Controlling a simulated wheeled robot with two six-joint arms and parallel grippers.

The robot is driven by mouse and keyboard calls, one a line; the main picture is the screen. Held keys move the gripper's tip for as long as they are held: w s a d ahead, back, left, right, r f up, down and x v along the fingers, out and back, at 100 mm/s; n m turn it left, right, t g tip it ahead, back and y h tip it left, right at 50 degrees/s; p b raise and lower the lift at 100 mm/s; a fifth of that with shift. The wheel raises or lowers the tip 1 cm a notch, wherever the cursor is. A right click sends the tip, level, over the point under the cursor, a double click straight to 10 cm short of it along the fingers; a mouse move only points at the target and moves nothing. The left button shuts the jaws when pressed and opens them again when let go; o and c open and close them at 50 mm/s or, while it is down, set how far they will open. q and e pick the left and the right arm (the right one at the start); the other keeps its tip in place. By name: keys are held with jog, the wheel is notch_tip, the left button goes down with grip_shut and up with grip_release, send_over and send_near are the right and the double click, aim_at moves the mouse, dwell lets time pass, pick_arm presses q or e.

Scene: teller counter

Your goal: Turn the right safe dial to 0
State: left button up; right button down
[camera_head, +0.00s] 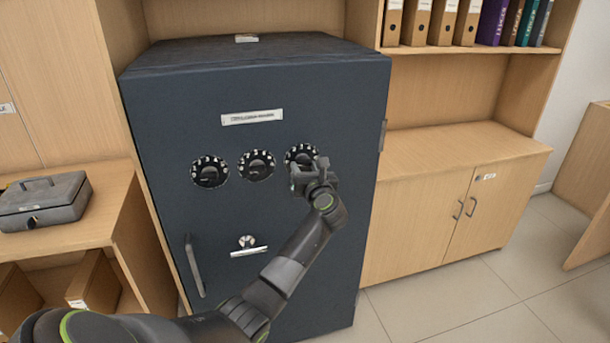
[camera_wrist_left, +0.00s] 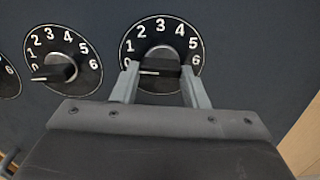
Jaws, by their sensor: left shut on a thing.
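A dark blue safe (camera_head: 160,115) has a row of three black dials. The right safe dial (camera_head: 302,151) has white numbers, and its upper part shows above my left gripper (camera_head: 308,172). In the left wrist view the right dial (camera_wrist_left: 161,27) shows 0 to 6. My left gripper (camera_wrist_left: 158,74) has a finger at each end of its black knob (camera_wrist_left: 160,67) and is shut on it. The knob lies nearly level, its pale mark to the left, near the 0. The exact reading is hard to tell. My right gripper is not in view.
The middle dial (camera_head: 257,165) and left dial (camera_head: 209,171) sit to the left of my gripper. A safe handle (camera_head: 195,265) and a round keyhole plate (camera_head: 247,241) are lower down. A grey cash box (camera_head: 42,200) stands on the left shelf; a wooden cabinet (camera_head: 425,205) is to the right.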

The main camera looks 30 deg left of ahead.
pick_arm(q)
jog(key=shift+f+n+b, duration=0.25)
jog(key=shift+n+b, duration=0.15)
jog(key=shift+n, duration=0.2)
jog(key=o, duration=1)
jog(key=shift+r, duration=0.15)
jog(key=shift+d, duration=0.1)
jog(key=b+v, duration=0.2)
jog(key=v, duration=1.5)
jog(key=shift+s, duration=0.2)
